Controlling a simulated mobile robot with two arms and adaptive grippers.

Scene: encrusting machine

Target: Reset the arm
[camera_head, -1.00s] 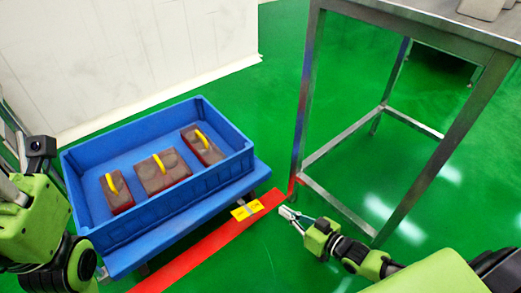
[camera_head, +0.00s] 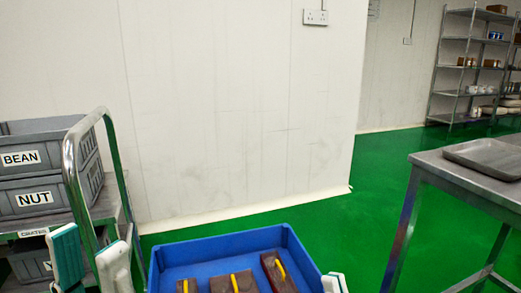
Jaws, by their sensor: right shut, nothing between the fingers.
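My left gripper (camera_head: 90,262) shows at the bottom left of the head view, its two white and green fingers upright and spread apart, with nothing seen between them. It stands in front of the cart, left of the blue crate. My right gripper (camera_head: 333,283) shows only as white and green fingertips at the bottom edge, beside the crate's right corner. It is shut and empty. The rest of both arms is out of the frame.
The blue crate (camera_head: 225,245) holds brown blocks with yellow handles (camera_head: 234,283). A cart with a curved rail (camera_head: 70,160) carries grey BEAN and NUT bins (camera_head: 35,198) at left. A steel table (camera_head: 450,173) with a tray (camera_head: 487,158) stands right. Green floor (camera_head: 375,185) lies between.

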